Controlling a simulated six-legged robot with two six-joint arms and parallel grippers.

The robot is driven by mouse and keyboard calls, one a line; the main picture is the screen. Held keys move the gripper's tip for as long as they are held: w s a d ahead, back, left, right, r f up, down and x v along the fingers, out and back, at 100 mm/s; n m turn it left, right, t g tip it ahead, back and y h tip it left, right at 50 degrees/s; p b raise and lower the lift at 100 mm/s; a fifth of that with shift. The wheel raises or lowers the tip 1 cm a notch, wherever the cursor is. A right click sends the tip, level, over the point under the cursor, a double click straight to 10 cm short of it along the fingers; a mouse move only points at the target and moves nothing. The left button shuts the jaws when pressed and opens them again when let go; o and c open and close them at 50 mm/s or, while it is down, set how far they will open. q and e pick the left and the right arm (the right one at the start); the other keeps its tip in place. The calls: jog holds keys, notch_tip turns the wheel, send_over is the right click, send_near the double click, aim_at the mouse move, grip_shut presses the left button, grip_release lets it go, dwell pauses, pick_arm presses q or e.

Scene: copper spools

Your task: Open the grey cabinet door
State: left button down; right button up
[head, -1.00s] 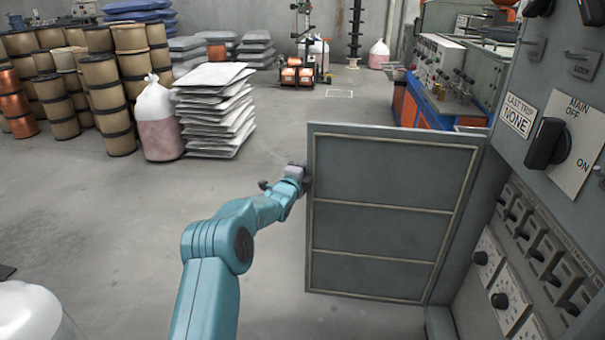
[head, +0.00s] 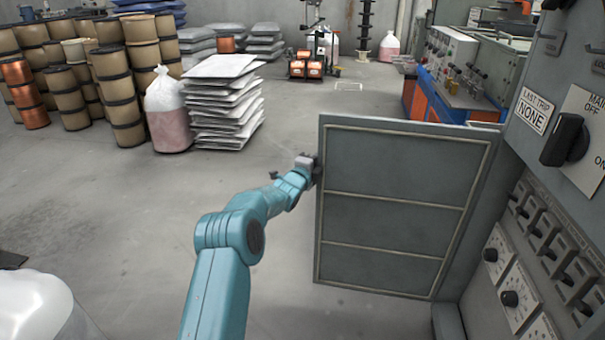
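The grey cabinet door (head: 395,170) stands swung well out from the cabinet (head: 535,190) at the right. Its ribbed, framed panel face is toward me, and its free edge is on the left. My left gripper (head: 309,166), at the end of the teal arm, is at the upper part of that free edge and appears to touch it. The fingertips are small and partly hidden at the edge, so I cannot tell whether they are closed on it. My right gripper is not in view.
The cabinet front carries a main switch (head: 566,139) and rows of knobs. Behind the door stands a blue-and-orange machine bench (head: 440,100). Stacked sacks (head: 222,105), a clear bag (head: 168,115) and spools (head: 115,85) stand at back left. The floor left of the door is clear.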

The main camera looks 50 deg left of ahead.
pick_arm(q)
jog(key=s+d+r+n+g+y+p, duration=0.1)
jog(key=s+d+n+g+y+p, duration=0.3)
jog(key=s+n, duration=0.65)
jog(key=s+d+n+g+y, duration=0.15)
jog(key=s+n+y, duration=0.35)
jog(key=s+n, duration=0.55)
jog(key=d+r+n+h+p, duration=0.1)
jog(key=d+r+p, duration=0.15)
jog(key=d, duration=0.85)
jog(key=d+r+n+h+p, duration=0.1)
jog(key=d+n+p, duration=0.15)
jog(key=d, duration=0.85)
jog(key=b+x, duration=0.1)
jog(key=x, duration=1.2)
jog(key=shift+w+r+m+b, duration=0.25)
jog(key=shift+w+m+b, duration=0.1)
jog(key=shift+w, duration=0.15)
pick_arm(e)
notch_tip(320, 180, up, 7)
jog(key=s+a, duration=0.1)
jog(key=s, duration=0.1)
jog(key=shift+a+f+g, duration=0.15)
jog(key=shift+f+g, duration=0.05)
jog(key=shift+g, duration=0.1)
